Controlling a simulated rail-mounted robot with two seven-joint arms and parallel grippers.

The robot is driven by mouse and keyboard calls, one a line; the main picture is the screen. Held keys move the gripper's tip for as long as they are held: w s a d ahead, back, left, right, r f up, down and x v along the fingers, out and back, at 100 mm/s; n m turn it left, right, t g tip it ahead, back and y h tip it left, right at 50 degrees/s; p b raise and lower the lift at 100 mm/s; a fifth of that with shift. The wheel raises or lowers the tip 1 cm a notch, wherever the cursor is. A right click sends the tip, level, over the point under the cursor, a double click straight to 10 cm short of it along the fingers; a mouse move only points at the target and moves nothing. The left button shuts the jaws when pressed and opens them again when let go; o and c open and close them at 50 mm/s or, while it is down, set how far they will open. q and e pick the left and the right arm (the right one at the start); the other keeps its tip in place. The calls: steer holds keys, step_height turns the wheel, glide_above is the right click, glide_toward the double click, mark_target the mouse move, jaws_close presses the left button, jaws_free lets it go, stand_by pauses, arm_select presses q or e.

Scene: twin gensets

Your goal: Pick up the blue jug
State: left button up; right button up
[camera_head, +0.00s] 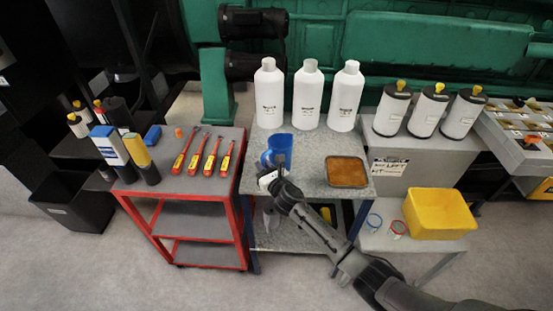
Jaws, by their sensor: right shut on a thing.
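The blue jug (281,146) is upright at the left front of the grey metal table (310,190), below the white bottles. My right gripper (267,170) reaches in from the lower right and is shut on the jug at its near left side, around the handle. The fingers hide part of the jug's lower side. I cannot tell whether the jug's base touches the table top. My left gripper is not in view.
Three white bottles (308,95) stand behind the jug, and a brown-filled tray (347,171) lies to its right. A red cart (190,185) with several orange-handled tools is at left. A yellow bin (439,212) is at right.

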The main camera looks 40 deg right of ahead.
mark_target(264, 157)
jaws_close()
steer(key=shift+r, duration=0.15)
steer(key=shift+r, duration=0.15)
steer(key=shift+r+p, duration=0.8)
steer(key=shift+r, duration=0.4)
steer(key=shift+r+p, duration=0.5)
steer(key=shift+r, duration=0.35)
steer(key=s+d+r+p, duration=0.1)
steer(key=s, duration=0.1)
steer(key=s+d+r, duration=0.1)
steer(key=s, duration=0.1)
steer(key=s+d+r+p, duration=0.1)
steer(key=s+r, duration=0.1)
steer(key=shift+s+d+p, duration=0.3)
steer(key=shift+s+d, duration=0.05)
steer(key=shift+s+d+r+p, duration=0.15)
steer(key=shift+s+d+r, duration=0.2)
steer(key=shift+s, duration=0.2)
steer(key=shift+s+d+r+p, duration=0.15)
steer(key=shift+s+d+r, duration=0.1)
steer(key=shift+s+r, duration=0.25)
steer(key=shift+s+d+r+p, duration=0.15)
steer(key=shift+s+d+r, duration=0.15)
steer(key=shift+s, duration=0.35)
